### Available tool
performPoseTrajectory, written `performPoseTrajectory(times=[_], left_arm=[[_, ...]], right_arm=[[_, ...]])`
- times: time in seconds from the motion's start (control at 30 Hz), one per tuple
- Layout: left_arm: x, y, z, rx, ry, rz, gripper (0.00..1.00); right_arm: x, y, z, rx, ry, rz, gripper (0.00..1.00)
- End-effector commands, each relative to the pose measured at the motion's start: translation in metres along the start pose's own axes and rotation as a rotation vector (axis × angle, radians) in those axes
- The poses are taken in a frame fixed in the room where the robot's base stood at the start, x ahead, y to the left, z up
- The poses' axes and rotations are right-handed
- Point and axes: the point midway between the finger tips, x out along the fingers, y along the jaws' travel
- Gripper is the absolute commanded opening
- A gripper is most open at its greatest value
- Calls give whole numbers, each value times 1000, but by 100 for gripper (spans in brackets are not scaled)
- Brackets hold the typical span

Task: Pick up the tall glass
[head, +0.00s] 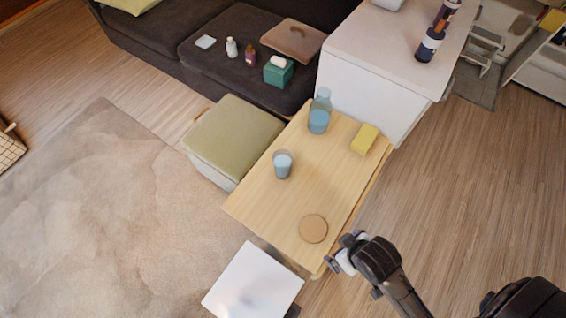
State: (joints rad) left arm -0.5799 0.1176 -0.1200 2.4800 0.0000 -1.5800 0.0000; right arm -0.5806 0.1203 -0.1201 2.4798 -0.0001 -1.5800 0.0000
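A clear glass (282,164) with a pale bluish tint stands upright near the left edge of a light wooden table (262,202). A taller clear bluish vessel (319,116), narrower at its top, stands farther back on the same table. I cannot tell from its shape whether it is a glass or a carafe. My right gripper (341,252) is off the table's near right corner, apart from both vessels. Its fingers look spread, with nothing seen between them. My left gripper is not in view.
On the table are a round brown coaster (313,228) and a yellow sponge-like block (365,140). A green-cushioned stool (233,137) adjoins its left side. A white cabinet (370,80) with dark bottles (430,44) stands behind. A white square top (253,284) is in front.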

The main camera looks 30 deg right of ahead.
Motion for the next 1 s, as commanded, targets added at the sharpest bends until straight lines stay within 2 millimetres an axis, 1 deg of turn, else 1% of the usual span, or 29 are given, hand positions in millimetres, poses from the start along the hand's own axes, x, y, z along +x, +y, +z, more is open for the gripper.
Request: performPoseTrajectory(times=[0.33, 0.37, 0.9, 1.0], left_arm=[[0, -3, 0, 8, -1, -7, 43], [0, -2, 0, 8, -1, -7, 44], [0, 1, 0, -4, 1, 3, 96], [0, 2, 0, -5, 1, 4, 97]], right_arm=[[0, 0, 0, 0, 0, 0, 100], [0, 0, 0, 0, 0, 0, 100], [0, 0, 0, 0, 1, 0, 100], [0, 0, 0, 0, 1, 0, 100]])
